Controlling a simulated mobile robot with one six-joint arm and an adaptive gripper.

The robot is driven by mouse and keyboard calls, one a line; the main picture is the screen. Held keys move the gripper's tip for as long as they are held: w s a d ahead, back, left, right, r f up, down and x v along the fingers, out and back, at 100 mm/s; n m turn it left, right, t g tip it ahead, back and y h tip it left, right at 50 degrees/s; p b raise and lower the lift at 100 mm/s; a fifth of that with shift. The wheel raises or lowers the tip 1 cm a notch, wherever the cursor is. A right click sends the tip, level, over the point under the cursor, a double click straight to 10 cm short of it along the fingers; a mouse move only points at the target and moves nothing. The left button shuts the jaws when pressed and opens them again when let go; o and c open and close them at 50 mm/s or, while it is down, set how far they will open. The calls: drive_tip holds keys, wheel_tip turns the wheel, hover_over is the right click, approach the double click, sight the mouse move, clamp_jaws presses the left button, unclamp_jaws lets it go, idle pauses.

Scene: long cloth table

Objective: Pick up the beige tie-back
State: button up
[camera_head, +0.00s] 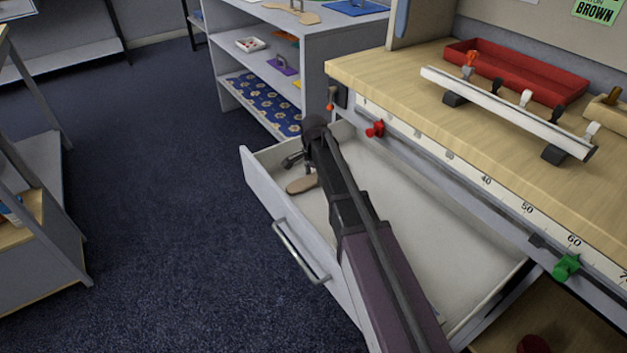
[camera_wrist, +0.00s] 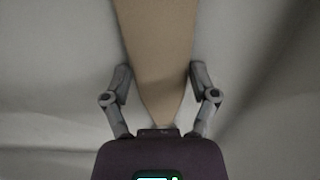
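The beige tie-back (camera_head: 301,185) lies in the open drawer, partly hidden behind my arm in the head view. In the wrist view the tie-back (camera_wrist: 156,45) is a long tan strip that tapers to a point toward my palm. My gripper (camera_wrist: 160,78) is open, with one finger on each side of the strip. The fingertips are close to its edges; I cannot tell whether they touch. In the head view my gripper (camera_head: 293,161) is low in the drawer's far left end, with one finger hidden.
The drawer's front wall (camera_head: 285,223) with its handle (camera_head: 300,252) and the worktop edge (camera_head: 430,149) bound the space around my arm. The rest of the drawer floor (camera_head: 425,225) looks mostly bare. A grey shelf unit (camera_head: 300,37) stands behind.

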sight(314, 178)
drive_tip(key=c, duration=0.4)
drive_tip(key=shift+r, duration=0.2)
wheel_tip(314, 178, up, 10)
drive_tip(key=p, duration=1)
drive_tip(key=shift+f, duration=0.2)
idle(0.3)
